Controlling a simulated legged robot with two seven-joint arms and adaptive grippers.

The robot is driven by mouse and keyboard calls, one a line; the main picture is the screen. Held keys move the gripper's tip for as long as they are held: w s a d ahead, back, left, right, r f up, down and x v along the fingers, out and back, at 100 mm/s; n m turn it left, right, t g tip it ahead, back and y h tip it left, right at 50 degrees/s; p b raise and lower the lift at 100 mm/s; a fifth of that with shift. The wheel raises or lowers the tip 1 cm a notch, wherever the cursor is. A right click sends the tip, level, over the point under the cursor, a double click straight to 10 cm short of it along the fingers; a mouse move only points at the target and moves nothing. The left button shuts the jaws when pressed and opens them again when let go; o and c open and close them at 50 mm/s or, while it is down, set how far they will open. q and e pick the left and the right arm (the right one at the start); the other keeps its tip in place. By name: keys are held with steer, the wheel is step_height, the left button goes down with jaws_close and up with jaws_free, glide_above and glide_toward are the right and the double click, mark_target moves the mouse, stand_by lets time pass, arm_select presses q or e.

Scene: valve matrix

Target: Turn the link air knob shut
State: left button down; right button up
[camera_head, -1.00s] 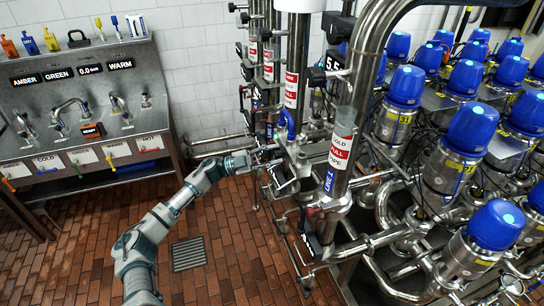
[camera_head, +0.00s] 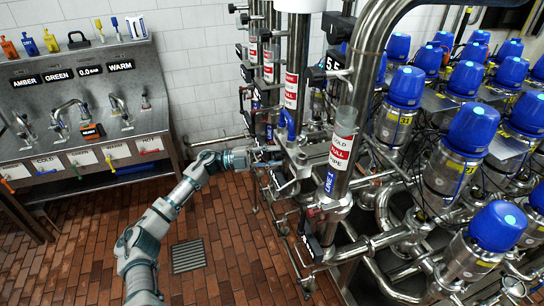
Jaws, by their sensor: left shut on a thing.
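My left gripper (camera_head: 264,156) is at the left side of the steel pipe stand, in the middle of the view. Its arm comes in from the bottom left and its wrist is nearly level. The gripper is shut on a small part there, at the place of the link air knob. The knob itself is mostly hidden by the fingers and too small to make out, so I cannot tell its angle. A thick steel pipe (camera_head: 338,165) with a red and white label stands just right of the gripper. My right gripper is not in view.
A steel sink bench (camera_head: 100,175) with taps and coloured handles stands at the left. Rows of blue-capped valves (camera_head: 473,128) fill the right. Thin bent pipes (camera_head: 283,180) lie close below the gripper. The brick floor (camera_head: 215,220) around the drain grate (camera_head: 188,255) is clear.

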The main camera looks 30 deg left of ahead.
arm_select(q)
steer(key=shift+f, duration=0.1)
steer(key=c, duration=1)
jaws_free()
steer(key=shift+o, duration=1.2)
steer(key=shift+w+d, duration=0.1)
steer(key=shift+w, duration=0.2)
steer(key=shift+s+a, duration=0.2)
steer(key=v, duration=1.1)
steer(key=shift+a+f, duration=0.25)
steer(key=shift+a, duration=0.1)
steer(key=shift+d, duration=0.1)
